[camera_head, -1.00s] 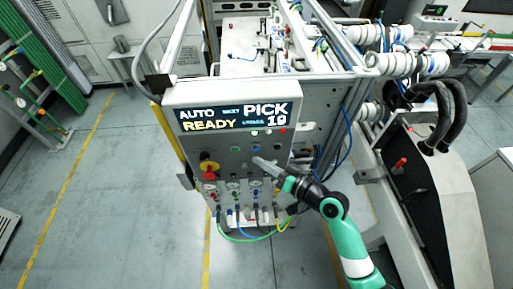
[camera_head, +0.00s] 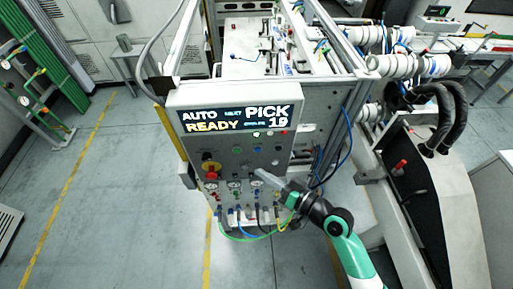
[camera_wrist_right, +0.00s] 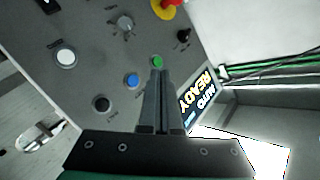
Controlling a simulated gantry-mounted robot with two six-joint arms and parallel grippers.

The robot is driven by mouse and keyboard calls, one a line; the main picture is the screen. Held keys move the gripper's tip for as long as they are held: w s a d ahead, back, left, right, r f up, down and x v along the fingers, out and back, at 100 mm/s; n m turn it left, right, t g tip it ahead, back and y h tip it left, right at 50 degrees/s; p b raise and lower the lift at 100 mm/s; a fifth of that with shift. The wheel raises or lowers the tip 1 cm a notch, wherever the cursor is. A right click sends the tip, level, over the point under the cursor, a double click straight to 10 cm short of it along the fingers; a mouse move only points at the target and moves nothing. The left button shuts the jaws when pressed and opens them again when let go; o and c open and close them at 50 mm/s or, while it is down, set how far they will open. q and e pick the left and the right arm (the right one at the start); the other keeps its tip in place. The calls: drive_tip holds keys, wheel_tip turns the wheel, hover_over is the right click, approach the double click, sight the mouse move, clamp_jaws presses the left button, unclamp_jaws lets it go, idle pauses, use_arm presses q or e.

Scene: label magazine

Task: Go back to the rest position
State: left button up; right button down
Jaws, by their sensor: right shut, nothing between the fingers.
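My right gripper (camera_head: 259,173) is shut and empty in front of the control panel (camera_head: 225,150) in the head view. Its arm comes in from the lower right. In the right wrist view the two closed fingers (camera_wrist_right: 158,75) point at the panel face, with a green button (camera_wrist_right: 157,62) just beyond their tips and a blue button (camera_wrist_right: 133,80) to their left. Whether the tips touch the panel cannot be told. The panel's display (camera_head: 236,117) reads AUTO, READY, PICK. My left gripper is not in view.
A red emergency stop on a yellow base (camera_head: 211,170) sits at the panel's left. Coloured hoses (camera_head: 245,238) hang below the panel. White rollers (camera_head: 410,65) and a dark-sided machine body (camera_head: 425,170) stand to the right. The floor at left is clear.

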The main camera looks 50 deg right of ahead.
drive_tip(key=w+a+r+n+t+y+p, duration=0.1)
drive_tip(key=w+a+r+n+t+y, duration=0.15)
drive_tip(key=r, duration=0.85)
drive_tip(key=w+a+r+n+t+y+p, duration=0.15)
drive_tip(key=a+r, duration=0.25)
drive_tip(key=r, duration=0.8)
drive_tip(key=w+a+r+n+t+y+p, duration=0.1)
drive_tip(key=w+a+r+n+t, duration=0.15)
drive_tip(key=r, duration=0.85)
drive_tip(key=s+r+t+h, duration=0.2)
drive_tip(key=s+r, duration=0.2)
drive_tip(key=r, duration=0.7)
drive_tip(key=s+r+n+t+h+p, duration=0.1)
drive_tip(key=s+r, duration=0.4)
drive_tip(key=r, duration=0.5)
drive_tip(key=shift+r+t+h, duration=0.4)
drive_tip(key=shift+t, duration=0.35)
